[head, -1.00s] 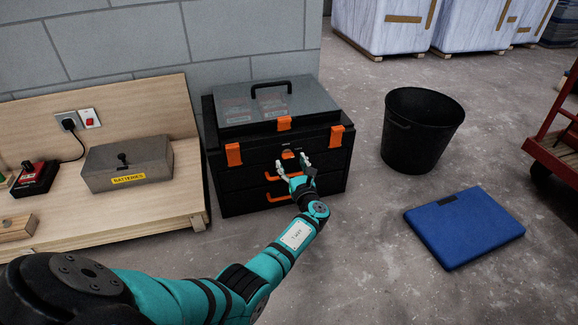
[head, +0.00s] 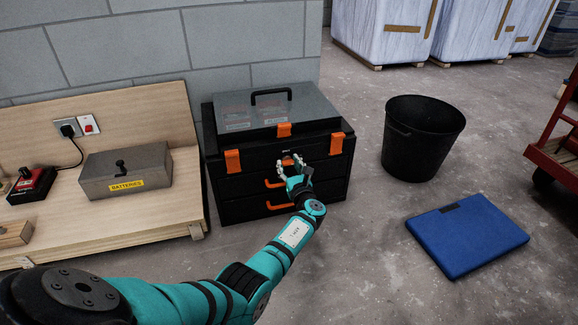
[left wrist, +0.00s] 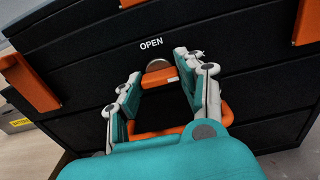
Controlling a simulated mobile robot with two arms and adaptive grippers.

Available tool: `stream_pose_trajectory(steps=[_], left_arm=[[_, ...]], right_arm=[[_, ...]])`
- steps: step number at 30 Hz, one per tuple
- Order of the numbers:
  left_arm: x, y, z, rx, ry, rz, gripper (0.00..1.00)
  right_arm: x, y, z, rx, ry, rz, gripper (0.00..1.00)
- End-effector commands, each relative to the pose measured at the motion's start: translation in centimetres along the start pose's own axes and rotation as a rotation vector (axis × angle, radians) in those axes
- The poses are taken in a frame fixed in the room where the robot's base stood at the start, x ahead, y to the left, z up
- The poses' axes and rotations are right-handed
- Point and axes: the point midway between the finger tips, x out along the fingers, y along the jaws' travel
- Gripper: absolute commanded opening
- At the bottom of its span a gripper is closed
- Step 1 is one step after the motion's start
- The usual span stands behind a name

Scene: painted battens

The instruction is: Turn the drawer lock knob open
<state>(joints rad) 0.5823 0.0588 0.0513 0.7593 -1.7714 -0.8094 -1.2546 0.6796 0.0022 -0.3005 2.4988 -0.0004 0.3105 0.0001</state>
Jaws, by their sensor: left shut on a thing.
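The black tool chest (head: 235,187) stands on the floor against the block wall. Its lock knob (left wrist: 158,76) is an orange bar on a grey round base, on the upper front, just below the white word OPEN (left wrist: 151,43). The bar lies nearly crosswise in the left wrist view. My left gripper (head: 290,163) is at the chest front, its fingers on either side of the knob and shut on it; the left wrist view also shows the fingers (left wrist: 160,72). In the head view the gripper partly hides the knob. My right gripper is out of view.
Orange drawer handles (head: 279,206) and latches (head: 233,161) stick out from the chest front. A wooden bench with a grey batteries box (head: 125,172) is on the left.

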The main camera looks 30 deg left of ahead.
Motion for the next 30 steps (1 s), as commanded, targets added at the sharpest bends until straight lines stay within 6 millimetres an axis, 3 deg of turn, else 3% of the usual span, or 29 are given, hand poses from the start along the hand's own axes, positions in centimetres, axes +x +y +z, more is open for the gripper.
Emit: stream_pose_trajectory(steps=[14,30], left_arm=[[0.0,0.0,-0.2,-0.119,-0.001,0.001,0.06],[-0.1,0.0,-0.4,-0.604,-0.001,0.000,0.06]], right_arm=[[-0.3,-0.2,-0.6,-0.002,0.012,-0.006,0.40],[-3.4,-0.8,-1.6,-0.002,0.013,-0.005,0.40]])
